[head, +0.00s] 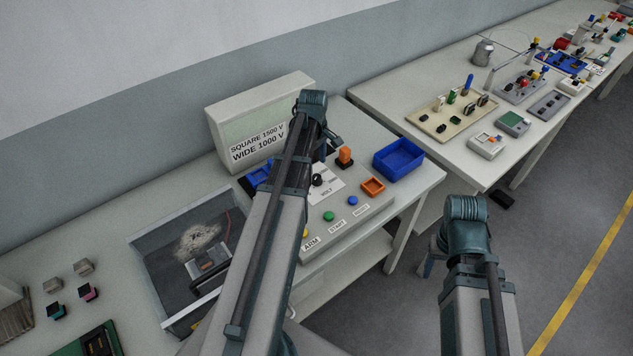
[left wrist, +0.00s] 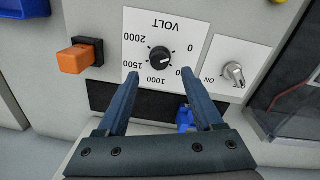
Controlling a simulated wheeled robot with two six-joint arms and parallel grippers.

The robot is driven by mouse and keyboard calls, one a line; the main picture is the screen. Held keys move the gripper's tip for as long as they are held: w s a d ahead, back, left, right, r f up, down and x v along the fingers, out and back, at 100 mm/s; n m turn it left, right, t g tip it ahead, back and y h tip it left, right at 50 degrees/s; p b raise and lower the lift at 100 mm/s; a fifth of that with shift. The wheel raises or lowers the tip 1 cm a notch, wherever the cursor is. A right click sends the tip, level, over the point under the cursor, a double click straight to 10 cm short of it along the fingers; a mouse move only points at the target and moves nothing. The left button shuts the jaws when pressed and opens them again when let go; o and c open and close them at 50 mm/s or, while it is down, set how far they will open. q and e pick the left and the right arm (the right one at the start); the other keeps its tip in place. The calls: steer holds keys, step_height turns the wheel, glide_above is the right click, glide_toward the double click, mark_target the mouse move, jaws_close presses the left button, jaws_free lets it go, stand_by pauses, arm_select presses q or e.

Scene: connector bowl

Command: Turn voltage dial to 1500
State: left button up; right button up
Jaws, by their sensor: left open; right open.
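The black voltage dial (left wrist: 160,58) sits on a white plate marked VOLT, with 0, 1000, 1500 and 2000 legible and another mark partly covered by a finger. Its exact pointer direction is hard to tell. The dial also shows in the head view (head: 318,180), beside my left arm. My left gripper (left wrist: 158,84) is open and empty, its fingertips on either side of the dial's lower edge in the picture, apart from the knob. In the head view my left gripper (head: 328,140) is partly hidden by its own wrist. My right gripper (head: 430,264) hangs off the bench, mostly hidden.
An orange block (left wrist: 85,56) stands beside the dial plate, and a toggle switch (left wrist: 233,75) on the other side. A sign (head: 258,142) reads SQUARE 1500 V, WIDE 1000 V.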

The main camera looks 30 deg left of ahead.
mark_target(317, 177)
arm_select(q)
step_height(317, 177, down, 6)
steer(key=b, duration=0.4)
steer(key=shift+w+r+b, duration=0.1)
steer(key=shift+w+b, duration=0.05)
steer(key=shift+b, duration=0.2)
jaws_close()
